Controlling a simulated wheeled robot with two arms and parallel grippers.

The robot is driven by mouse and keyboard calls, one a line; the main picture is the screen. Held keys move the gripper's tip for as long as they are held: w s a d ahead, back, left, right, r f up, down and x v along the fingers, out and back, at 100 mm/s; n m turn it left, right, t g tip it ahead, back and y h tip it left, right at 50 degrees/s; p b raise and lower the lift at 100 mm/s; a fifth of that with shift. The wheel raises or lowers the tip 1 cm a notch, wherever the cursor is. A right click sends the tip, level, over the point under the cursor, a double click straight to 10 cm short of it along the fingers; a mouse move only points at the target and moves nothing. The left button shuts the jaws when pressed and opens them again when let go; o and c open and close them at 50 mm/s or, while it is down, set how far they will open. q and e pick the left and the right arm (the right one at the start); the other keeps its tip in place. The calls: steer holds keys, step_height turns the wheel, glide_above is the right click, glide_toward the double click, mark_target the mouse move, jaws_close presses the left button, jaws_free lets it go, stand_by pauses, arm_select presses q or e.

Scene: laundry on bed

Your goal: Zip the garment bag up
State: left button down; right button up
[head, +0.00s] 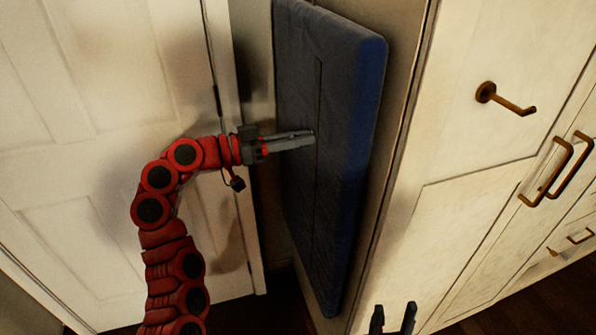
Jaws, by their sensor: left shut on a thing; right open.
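A blue garment bag (350,120) hangs upright against the side of a pale cabinet. A dark zip line (318,85) runs down its front face. My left gripper (312,134) reaches in from the left, its fingertips at the zip line about midway down the bag. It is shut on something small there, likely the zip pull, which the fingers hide. My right gripper (393,318) shows only its two dark fingertips at the bottom edge, apart and empty, below and right of the bag.
A white panelled door (110,110) stands at the left, close behind my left arm. The cabinet front (480,190) at the right carries a brass hook (512,101) and brass handles (543,180) that stick out. Dark floor (540,305) shows at the bottom right.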

mark_target(319, 74)
arm_select(q)
step_height(319, 74, up, 13)
steer(key=p, duration=0.4)
steer(key=shift+r, duration=0.1)
steer(key=c, duration=0.9)
jaws_free()
steer(key=shift+a, duration=0.15)
steer(key=b+v, duration=0.1)
steer(key=v, duration=1.6)
steer(key=shift+s, duration=0.1)
